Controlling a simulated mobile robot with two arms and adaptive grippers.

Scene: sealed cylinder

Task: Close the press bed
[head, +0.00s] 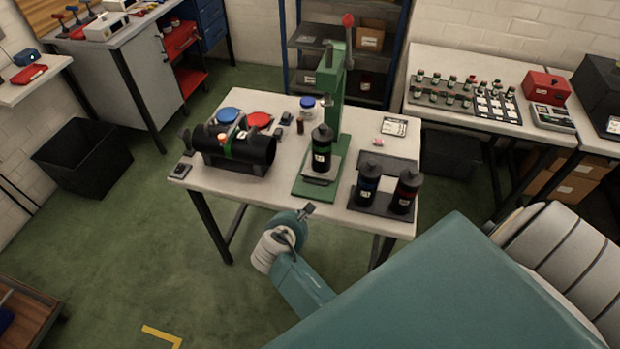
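A green press (332,88) stands on the white table, its lever with a red knob (348,20) pointing up. A grey plate (318,178), apparently the press bed, sits low at the front of the press. A black cylinder with a green band (321,150) stands upright on or over it. Whether the bed is slid out or in is hard to tell. My teal and white arm comes in from the lower right, so I take it as the right one. Its small dark gripper (308,209) is in front of the table edge, apart from the press. My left gripper is out of view.
A dark tray (379,211) holds two black cylinders (367,184), (405,191). A large black tube (240,149) lies left of the press, near blue (229,114) and red (259,119) discs. My large teal link covers the lower right. Green floor left of the table is open.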

